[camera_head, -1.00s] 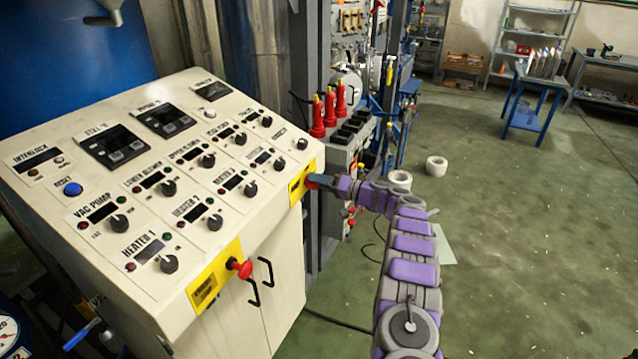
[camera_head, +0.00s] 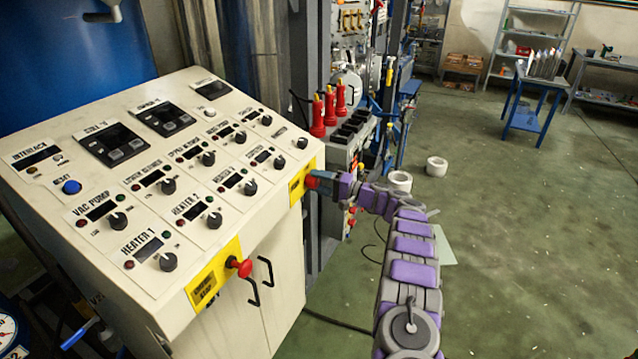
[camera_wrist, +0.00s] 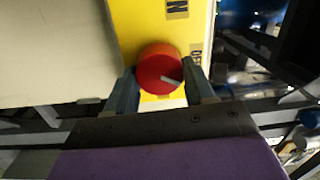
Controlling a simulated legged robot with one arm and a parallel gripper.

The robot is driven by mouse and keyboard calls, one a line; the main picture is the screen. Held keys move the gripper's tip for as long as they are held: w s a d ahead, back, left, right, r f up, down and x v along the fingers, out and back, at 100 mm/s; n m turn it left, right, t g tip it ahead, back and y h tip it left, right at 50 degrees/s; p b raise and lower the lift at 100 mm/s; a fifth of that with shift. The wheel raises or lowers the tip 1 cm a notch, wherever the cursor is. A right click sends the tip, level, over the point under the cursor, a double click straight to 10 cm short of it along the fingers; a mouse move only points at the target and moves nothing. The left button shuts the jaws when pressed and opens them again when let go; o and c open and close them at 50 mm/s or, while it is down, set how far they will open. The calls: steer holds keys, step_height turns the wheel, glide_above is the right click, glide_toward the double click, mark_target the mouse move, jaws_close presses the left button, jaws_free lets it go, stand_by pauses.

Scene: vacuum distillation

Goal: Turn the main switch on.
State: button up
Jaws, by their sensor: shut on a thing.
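The main switch is a red round knob (camera_wrist: 160,68) with a pale pointer mark, set on a yellow plate (camera_wrist: 150,28) in the wrist view. Parts of black lettering show on the plate, one of them ending in N. In the head view the yellow plate (camera_head: 297,187) is on the right end of the console's front face, and the red knob (camera_head: 311,182) is partly hidden by my gripper. My gripper (camera_head: 318,181) reaches it from the right. In the wrist view my gripper's fingers (camera_wrist: 162,88) stand on both sides of the knob, shut on it.
The cream console (camera_head: 110,100) carries several black knobs and displays. A red emergency button (camera_head: 241,267) on a yellow plate sits at its front left, with black door handles (camera_head: 267,271) below. Red-topped devices (camera_head: 330,108) stand behind my gripper. The floor at right is mostly clear.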

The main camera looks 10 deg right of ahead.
steer(key=m, duration=0.6)
steer(key=shift+s+f+m+t+p, duration=0.1)
steer(key=shift+f+m+t+p, duration=0.2)
steer(key=shift+f+m+p, duration=0.1)
steer(key=m+p, duration=0.1)
steer(key=m, duration=0.5)
steer(key=shift+s+a+t, duration=0.1)
steer(key=shift+t, duration=0.2)
steer(key=shift+f, duration=0.1)
steer(key=o, duration=0.9)
steer(key=shift+o, duration=0.7)
steer(key=shift+r, duration=0.2)
steer(key=p+v, duration=0.2)
steer(key=v, duration=1.5)
